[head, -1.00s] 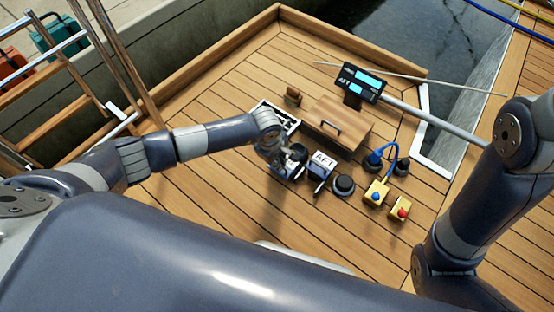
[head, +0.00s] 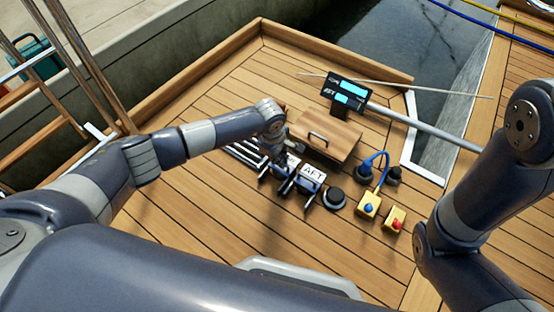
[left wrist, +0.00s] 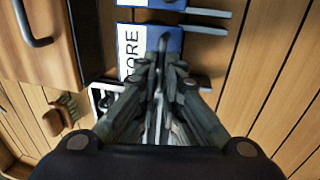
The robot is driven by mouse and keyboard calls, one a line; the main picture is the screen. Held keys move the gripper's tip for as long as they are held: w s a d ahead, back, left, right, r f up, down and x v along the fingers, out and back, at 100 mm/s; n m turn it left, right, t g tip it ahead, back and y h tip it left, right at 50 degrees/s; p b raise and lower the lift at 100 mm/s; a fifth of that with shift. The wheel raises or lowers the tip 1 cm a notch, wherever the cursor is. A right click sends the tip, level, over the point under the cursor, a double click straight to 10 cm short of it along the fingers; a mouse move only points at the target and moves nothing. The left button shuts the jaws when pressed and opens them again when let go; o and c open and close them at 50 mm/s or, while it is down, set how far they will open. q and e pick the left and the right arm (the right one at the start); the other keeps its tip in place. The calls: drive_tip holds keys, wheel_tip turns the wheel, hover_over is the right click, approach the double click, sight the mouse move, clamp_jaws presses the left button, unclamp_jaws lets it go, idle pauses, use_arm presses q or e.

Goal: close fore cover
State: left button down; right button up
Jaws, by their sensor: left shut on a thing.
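The fore cover (left wrist: 137,48) is a blue and white flap marked FORE in the left wrist view. In the head view only a sliver of it (head: 292,160) shows beside my gripper. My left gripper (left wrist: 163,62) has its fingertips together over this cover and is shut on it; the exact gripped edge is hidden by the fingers. In the head view my left gripper (head: 272,140) is just left of the AFT cover (head: 314,172), a similar labelled flap. My right arm shows at the right, but its gripper is out of view.
A wooden hatch box with a dark handle (head: 325,137) stands close behind the covers. A black round knob (head: 334,198), a blue-cabled plug (head: 363,172), two yellow button boxes (head: 369,205) and a display on a pole (head: 346,92) are nearby. The front deck is clear.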

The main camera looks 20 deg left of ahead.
use_arm(q)
drive_tip(key=shift+w, duration=0.25)
drive_tip(key=c, duration=1.8)
unclamp_jaws()
drive_tip(key=shift+o, duration=0.4)
drive_tip(key=shift+d, duration=0.1)
wheel_tip(320, 180, up, 12)
drive_tip(key=s, duration=0.2)
drive_tip(key=shift+s+a, duration=0.15)
drive_tip(key=shift+a, duration=0.3)
drive_tip(key=shift+f, duration=0.2)
